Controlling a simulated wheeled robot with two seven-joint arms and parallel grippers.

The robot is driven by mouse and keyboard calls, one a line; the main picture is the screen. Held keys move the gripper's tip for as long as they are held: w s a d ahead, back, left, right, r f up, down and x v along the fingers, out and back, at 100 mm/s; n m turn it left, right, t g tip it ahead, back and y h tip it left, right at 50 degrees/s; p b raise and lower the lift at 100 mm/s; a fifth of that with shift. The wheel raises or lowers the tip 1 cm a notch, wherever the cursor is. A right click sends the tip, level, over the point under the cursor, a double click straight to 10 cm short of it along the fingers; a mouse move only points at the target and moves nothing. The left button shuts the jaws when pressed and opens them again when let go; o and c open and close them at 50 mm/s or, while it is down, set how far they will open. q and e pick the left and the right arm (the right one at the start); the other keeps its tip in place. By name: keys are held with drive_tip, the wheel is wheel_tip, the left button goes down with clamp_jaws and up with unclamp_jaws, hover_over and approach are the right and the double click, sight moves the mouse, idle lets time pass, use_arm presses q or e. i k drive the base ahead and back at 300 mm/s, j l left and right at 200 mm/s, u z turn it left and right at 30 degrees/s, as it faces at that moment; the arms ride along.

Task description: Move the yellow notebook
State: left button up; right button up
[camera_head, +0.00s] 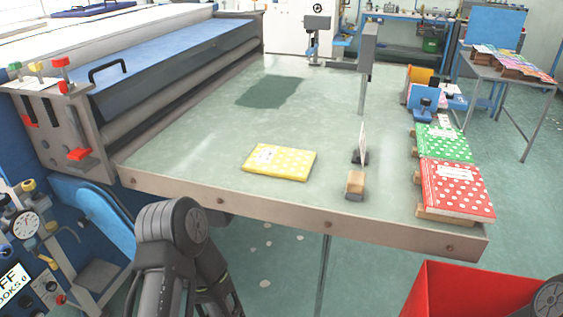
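The yellow notebook (280,162) with white dots and a pale label lies flat on the green-grey table top (215,150), left of the table's middle and close to its front edge. Nothing touches it. Part of my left arm, dark grey, rises at the bottom left in front of the table edge, but its gripper does not show. Only a small part of my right arm shows in the bottom right corner, and its gripper is out of the picture.
A green notebook (443,143) and a red notebook (456,189) rest on wooden blocks at the table's right side. A small wooden block stand (355,185) is right of the yellow notebook. A red bin (465,292) stands below the front right edge.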

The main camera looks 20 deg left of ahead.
sight(290, 163)
drive_tip(key=z, duration=1.8)
drive_tip(key=k+j, duration=0.2)
drive_tip(key=j, duration=0.15)
drive_tip(key=k+j, duration=0.25)
drive_tip(key=j, duration=0.15)
drive_tip(key=k+j, duration=0.2)
drive_tip(key=j, duration=0.15)
drive_tip(key=k+j, duration=0.25)
drive_tip(key=j, duration=0.15)
